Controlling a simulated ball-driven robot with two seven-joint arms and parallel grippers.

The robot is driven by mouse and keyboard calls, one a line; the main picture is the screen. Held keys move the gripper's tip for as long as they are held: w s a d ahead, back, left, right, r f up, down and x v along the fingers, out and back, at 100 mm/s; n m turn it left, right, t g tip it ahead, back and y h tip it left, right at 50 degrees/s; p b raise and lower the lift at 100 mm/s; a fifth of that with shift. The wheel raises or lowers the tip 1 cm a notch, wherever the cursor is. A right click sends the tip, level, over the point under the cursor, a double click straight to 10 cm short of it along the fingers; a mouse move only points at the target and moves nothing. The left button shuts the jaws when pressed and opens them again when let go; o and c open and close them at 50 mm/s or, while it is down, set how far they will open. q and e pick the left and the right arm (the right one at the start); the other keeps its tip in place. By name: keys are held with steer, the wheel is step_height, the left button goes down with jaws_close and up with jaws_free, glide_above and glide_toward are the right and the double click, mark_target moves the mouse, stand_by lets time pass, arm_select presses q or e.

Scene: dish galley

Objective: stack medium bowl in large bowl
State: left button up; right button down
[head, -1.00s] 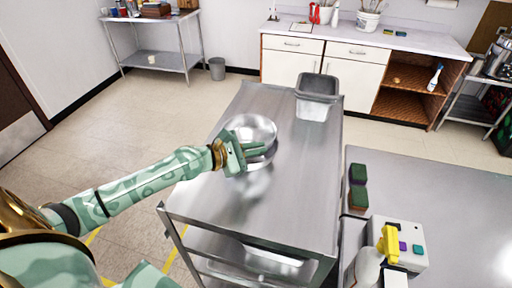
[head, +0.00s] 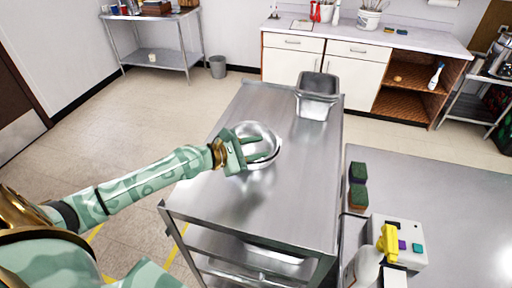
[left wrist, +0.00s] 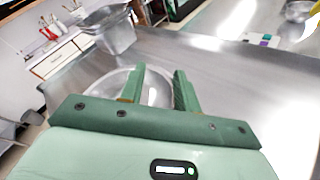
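A shiny metal bowl (head: 268,132) sits on the steel cart, left of its middle. A curved inner edge shows in it, but I cannot clearly tell the medium bowl from the large bowl or whether two are nested. My left gripper (head: 256,149) is over the bowl's near side, with its fingers spread apart and covering part of it. In the left wrist view the bowl (left wrist: 108,82) lies behind and between the fingers of the gripper (left wrist: 160,72), which has a clear gap between its tips. My right gripper is out of view.
A grey metal tub (head: 313,108) stands at the cart's far right corner. The steel cart top (head: 285,205) is otherwise bare. A second counter (head: 455,200) at right holds sponges (head: 358,185), a white box (head: 408,236) and a spray bottle (head: 367,265).

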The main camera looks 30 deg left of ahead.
arm_select(q)
steer(key=b+v, duration=0.5)
steer(key=v, duration=1.1)
steer(key=shift+s+a, duration=0.15)
stand_by(0.5)
